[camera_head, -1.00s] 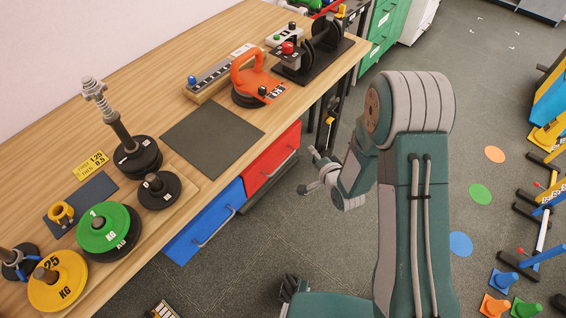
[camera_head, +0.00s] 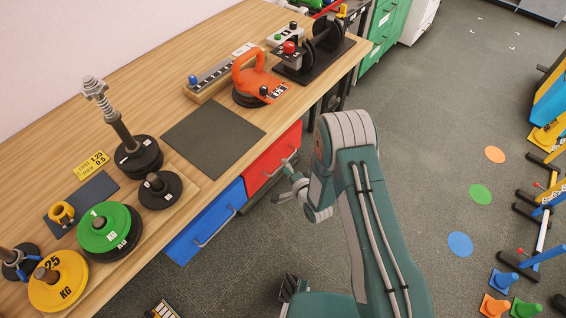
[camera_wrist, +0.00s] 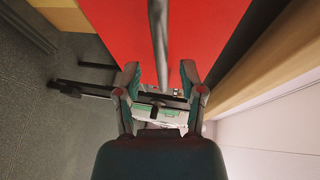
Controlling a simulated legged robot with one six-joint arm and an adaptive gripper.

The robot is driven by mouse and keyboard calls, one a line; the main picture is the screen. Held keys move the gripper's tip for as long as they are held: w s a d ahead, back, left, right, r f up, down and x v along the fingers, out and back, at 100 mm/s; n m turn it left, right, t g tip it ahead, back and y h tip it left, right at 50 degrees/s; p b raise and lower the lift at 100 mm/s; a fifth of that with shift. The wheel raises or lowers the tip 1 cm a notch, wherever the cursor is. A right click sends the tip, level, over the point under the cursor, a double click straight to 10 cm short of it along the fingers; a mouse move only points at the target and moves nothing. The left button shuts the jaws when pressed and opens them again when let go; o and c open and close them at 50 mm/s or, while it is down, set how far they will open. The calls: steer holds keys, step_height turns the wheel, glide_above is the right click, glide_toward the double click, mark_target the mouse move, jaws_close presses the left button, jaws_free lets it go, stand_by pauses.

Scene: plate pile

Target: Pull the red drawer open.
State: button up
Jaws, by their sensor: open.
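The red drawer (camera_head: 262,172) is under the wooden bench top, right of a blue drawer, and its front looks shut. Its grey bar handle (camera_head: 281,165) runs along the front. In the wrist view the red front (camera_wrist: 205,30) fills the upper middle, with the handle (camera_wrist: 158,35) crossing it as a bar. My gripper (camera_head: 285,181) is at the drawer front beside the handle. In the wrist view my gripper (camera_wrist: 160,75) is open, with the handle's lower end showing between its two fingers. I cannot tell whether the fingers touch the handle.
A blue drawer (camera_head: 207,222) with its own handle is left of the red one. The floor right of my arm is clear up to coloured discs and cones.

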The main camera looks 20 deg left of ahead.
steer(key=shift+x, duration=1.2)
steer(key=shift+d, duration=0.1)
jaws_close()
steer(key=shift+f, duration=0.1)
